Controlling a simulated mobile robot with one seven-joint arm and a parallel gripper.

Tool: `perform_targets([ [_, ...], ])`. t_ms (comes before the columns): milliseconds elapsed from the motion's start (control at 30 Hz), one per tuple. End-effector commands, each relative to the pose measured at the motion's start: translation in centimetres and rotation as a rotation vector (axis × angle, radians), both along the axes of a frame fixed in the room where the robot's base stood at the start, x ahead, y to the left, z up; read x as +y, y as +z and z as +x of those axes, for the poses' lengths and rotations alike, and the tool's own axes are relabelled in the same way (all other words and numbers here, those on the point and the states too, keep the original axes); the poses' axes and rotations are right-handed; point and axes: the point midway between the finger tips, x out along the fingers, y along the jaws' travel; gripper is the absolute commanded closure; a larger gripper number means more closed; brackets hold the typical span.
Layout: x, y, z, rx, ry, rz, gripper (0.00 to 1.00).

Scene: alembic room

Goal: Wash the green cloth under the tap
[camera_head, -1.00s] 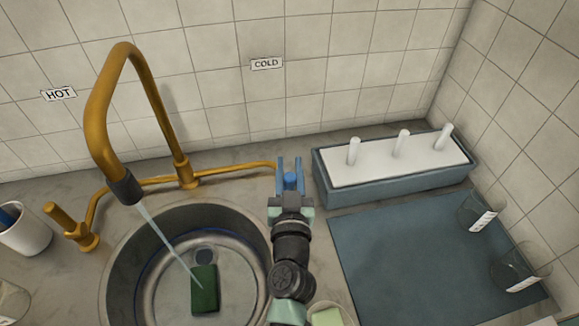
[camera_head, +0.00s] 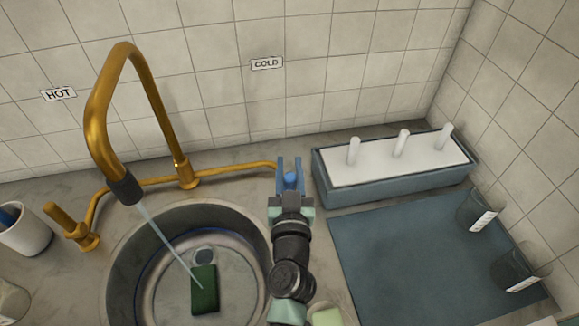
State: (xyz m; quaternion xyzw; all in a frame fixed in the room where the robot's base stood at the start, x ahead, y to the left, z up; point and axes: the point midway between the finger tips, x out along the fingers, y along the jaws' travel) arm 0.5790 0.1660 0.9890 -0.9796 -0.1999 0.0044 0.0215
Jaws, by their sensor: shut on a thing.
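The green cloth (camera_head: 204,288) lies as a small dark block on the bottom of the round metal sink (camera_head: 131,265), just in front of the drain. A stream of water (camera_head: 170,246) runs from the spout of the brass tap (camera_head: 99,115) and falls on the cloth. My gripper (camera_head: 290,176) is at the right end of the tap's brass pipe, beyond the sink's right rim. Its blue fingers are shut on a blue knob (camera_head: 291,180), below the COLD sign. The fingers partly hide the knob.
A brass handle (camera_head: 69,222) stands at left below the HOT sign (camera_head: 59,94), beside a white cup (camera_head: 22,229). Right of my arm are a grey rack with white pegs (camera_head: 394,182), a blue-grey mat (camera_head: 410,260) with glass beakers (camera_head: 478,211), and pale green soap (camera_head: 327,317).

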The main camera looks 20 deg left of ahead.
Motion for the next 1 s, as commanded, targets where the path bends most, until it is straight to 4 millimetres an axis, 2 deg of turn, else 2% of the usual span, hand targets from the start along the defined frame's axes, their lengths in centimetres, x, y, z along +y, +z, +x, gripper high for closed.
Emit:
perform_targets([
  [533, 0.3, 0.6, 0.5, 0.063, 0.0, -0.042, 1.0],
  [1000, 0.7, 0.0, 1.0, 0.187, 0.0, -0.125, 1.0],
])
